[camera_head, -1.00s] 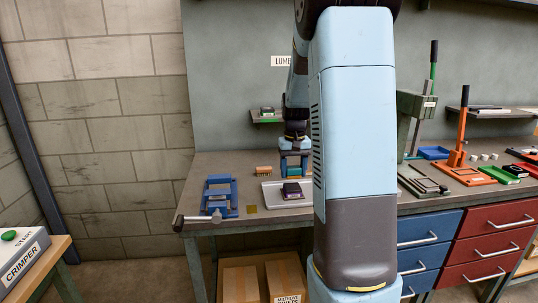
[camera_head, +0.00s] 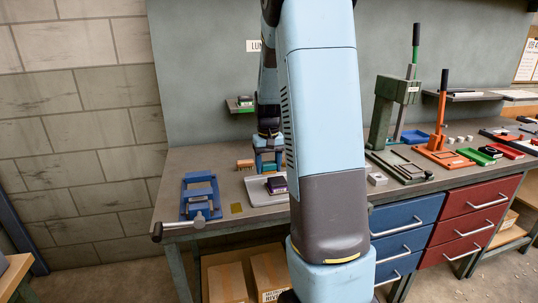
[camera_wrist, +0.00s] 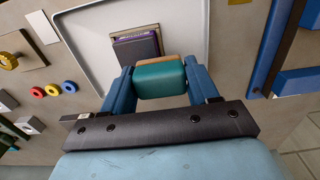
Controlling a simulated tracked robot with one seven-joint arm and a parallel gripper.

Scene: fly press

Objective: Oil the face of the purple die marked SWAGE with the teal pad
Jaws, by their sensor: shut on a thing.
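The purple die (camera_head: 277,184) sits on a pale tray (camera_head: 256,190) on the bench; it also shows in the wrist view (camera_wrist: 136,46), dark with a purple edge. Any marking on it is too small to read. My gripper (camera_head: 268,165) is shut on the teal pad, which shows in the wrist view (camera_wrist: 159,80) between the two blue fingers, with a tan layer on its far side. In the wrist view the pad appears just beside the die, nearer the camera. I cannot tell whether they touch. My arm hides part of the tray in the head view.
A blue fixture (camera_head: 200,196) stands left of the tray, with a small yellow plate (camera_head: 236,208) between. An orange-tan block (camera_head: 244,163) lies behind. A green press (camera_head: 398,95) and an orange lever tool (camera_head: 439,130) stand to the right.

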